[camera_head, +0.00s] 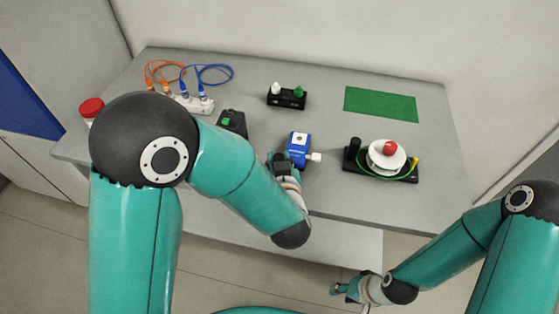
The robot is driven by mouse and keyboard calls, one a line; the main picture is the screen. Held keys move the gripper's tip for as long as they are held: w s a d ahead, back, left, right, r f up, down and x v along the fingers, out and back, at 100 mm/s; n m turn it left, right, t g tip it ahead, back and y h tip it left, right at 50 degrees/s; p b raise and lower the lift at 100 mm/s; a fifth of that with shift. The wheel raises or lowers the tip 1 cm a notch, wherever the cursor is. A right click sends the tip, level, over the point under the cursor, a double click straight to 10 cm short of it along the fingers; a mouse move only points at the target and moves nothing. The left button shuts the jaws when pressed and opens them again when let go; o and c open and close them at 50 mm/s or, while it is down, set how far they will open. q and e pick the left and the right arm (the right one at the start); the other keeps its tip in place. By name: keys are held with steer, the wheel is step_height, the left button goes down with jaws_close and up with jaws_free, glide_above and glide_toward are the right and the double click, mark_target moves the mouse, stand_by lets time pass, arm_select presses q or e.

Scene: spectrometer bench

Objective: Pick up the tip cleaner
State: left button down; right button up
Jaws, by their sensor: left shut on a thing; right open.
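The tip cleaner looks to be the blue block (299,150) with a white patch on top and a white knob on its right side, near the middle of the bench's front part. My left gripper (284,163) is at its lower left side and is shut on it. The fingers are dark and partly hidden by my own wrist, so the contact is hard to see. I cannot tell whether the block is clear of the bench. My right gripper (345,289) is open and empty, low in front of the bench at the bottom right.
A black box with a green button (231,122) stands left of the tip cleaner. A black stand with white and green caps (287,98) is behind. A white spool on a black base (386,160) stands right. A green mat (381,104) lies back right. A white block with cables (193,103) is back left.

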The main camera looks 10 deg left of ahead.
arm_select(q)
step_height(320, 180, up, 19)
steer(key=p, duration=0.2)
arm_select(e)
step_height(320, 180, up, 2)
steer(key=shift+r, duration=0.25)
arm_select(q)
steer(key=shift+f, duration=0.1)
steer(key=shift+f+b, duration=6.6)
steer(key=shift+f, duration=3.3)
arm_select(e)
step_height(320, 180, down, 14)
steer(key=shift+r, duration=0.2)
jaws_close()
